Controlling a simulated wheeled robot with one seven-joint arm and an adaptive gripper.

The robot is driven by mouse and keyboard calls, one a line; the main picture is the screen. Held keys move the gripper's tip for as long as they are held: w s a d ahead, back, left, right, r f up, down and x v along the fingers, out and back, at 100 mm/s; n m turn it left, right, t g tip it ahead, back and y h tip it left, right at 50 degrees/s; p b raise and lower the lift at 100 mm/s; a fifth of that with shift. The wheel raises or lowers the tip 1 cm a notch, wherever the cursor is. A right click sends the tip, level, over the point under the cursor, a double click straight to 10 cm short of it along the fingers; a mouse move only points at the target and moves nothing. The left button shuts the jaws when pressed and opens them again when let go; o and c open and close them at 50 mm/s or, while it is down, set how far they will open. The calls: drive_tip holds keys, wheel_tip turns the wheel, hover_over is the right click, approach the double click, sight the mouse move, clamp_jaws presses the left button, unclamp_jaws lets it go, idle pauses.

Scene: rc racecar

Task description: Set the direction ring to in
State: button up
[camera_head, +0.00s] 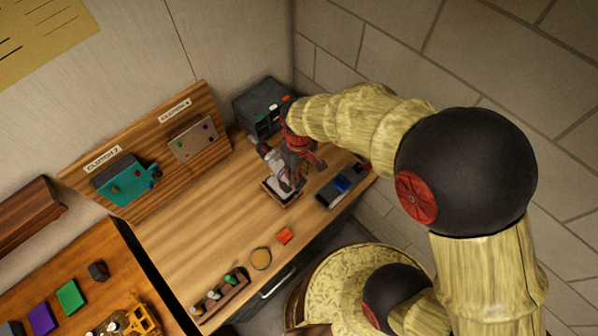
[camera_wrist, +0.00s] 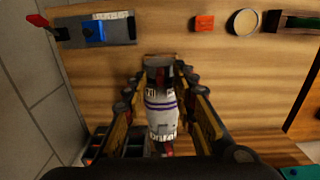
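A white cylindrical tool (camera_wrist: 162,112) with a purple band and small dark marks stands between the fingers of my gripper (camera_wrist: 158,78) in the wrist view. I cannot tell for sure which part of it is the direction ring, and its marks are too small to read. The fingers are apart on either side of the tool, with a narrow gap seen beside it. In the head view my gripper (camera_head: 288,165) is over a small wooden holder (camera_head: 270,193) on the bench, and the arm hides much of the tool.
A dark tray with a blue block (camera_head: 341,183) lies right of the holder. A dark box (camera_head: 262,104) stands behind. A board with a teal panel (camera_head: 126,185) leans at the wall. An orange block (camera_head: 285,235) and round disc (camera_head: 261,258) lie in front. The bench's left middle is clear.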

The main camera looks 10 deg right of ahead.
drive_tip(key=shift+c, duration=0.3)
clamp_jaws()
idle(0.4)
drive_tip(key=shift+w+d+f+g+y+b, duration=0.1)
drive_tip(key=shift+w+d+g+y+b, duration=0.15)
drive_tip(key=shift+d+g+y+b, duration=0.25)
drive_tip(key=shift+w+d+f+g+y+b, duration=0.1)
drive_tip(key=shift+w+d+g+y+b, duration=0.2)
drive_tip(key=shift+y, duration=0.4)
drive_tip(key=shift+w+d+f+g+y+b, duration=0.2)
drive_tip(key=shift+d+g+y+b, duration=0.15)
drive_tip(key=shift+y+b, duration=0.3)
drive_tip(key=shift+w+d+f+g+y+b, duration=0.1)
drive_tip(key=shift+w+d+g+y+b, duration=0.15)
drive_tip(key=shift+g+y+b, duration=0.3)
drive_tip(key=shift+r, duration=0.1)
drive_tip(key=shift+o, duration=0.3)
unclamp_jaws()
